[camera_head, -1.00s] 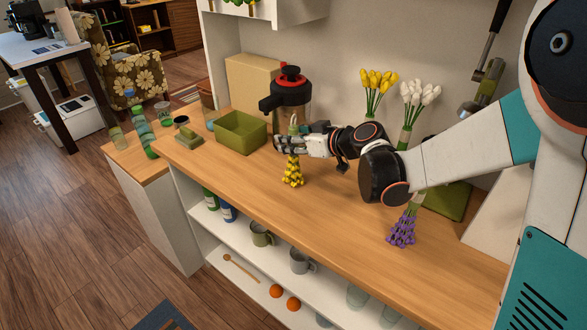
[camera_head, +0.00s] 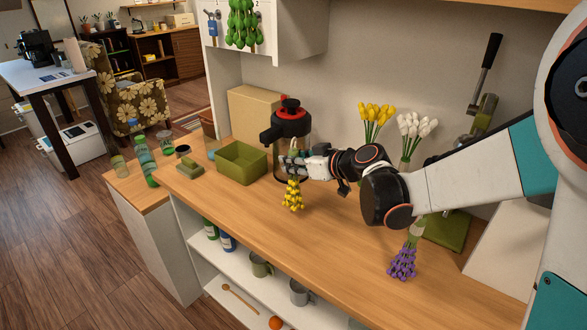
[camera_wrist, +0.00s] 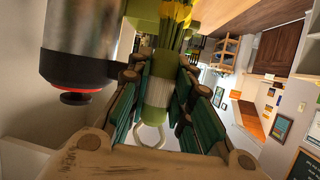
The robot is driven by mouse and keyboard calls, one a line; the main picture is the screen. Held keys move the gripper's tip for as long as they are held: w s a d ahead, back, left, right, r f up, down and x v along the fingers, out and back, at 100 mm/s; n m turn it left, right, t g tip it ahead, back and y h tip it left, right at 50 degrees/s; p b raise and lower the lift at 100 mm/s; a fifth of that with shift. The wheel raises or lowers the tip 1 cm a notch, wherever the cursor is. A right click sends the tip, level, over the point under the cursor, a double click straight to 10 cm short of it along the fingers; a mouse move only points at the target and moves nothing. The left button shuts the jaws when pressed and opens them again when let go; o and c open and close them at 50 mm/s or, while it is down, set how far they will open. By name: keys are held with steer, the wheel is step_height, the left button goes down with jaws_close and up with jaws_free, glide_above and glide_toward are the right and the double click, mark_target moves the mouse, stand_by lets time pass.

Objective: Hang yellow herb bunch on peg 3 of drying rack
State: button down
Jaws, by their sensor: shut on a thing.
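My gripper (camera_head: 295,160) is shut on the yellow herb bunch (camera_head: 292,196), which hangs head down above the wooden counter. In the wrist view my gripper (camera_wrist: 165,100) closes around the wrapped green stems (camera_wrist: 160,75). A pale loop (camera_wrist: 150,137) shows at the stem end. A white panel (camera_head: 216,52) at the upper left carries hooks with a green bunch (camera_head: 243,24) and a small blue item (camera_head: 212,26). It looks like the drying rack, but its top is cut off and I cannot make out peg 3.
A coffee pot (camera_head: 290,125) stands just behind my gripper. An olive bin (camera_head: 241,163) and cardboard box (camera_head: 254,112) are to its left. Yellow tulips (camera_head: 376,113), white tulips (camera_head: 416,126) and a purple bunch (camera_head: 403,262) are to the right. The front middle counter (camera_head: 320,240) is clear.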

step_height(320, 180, up, 17)
steer(key=p, duration=0.5)
steer(key=shift+r, duration=0.1)
steer(key=c, duration=2.4)
jaws_free()
steer(key=shift+s, duration=0.1)
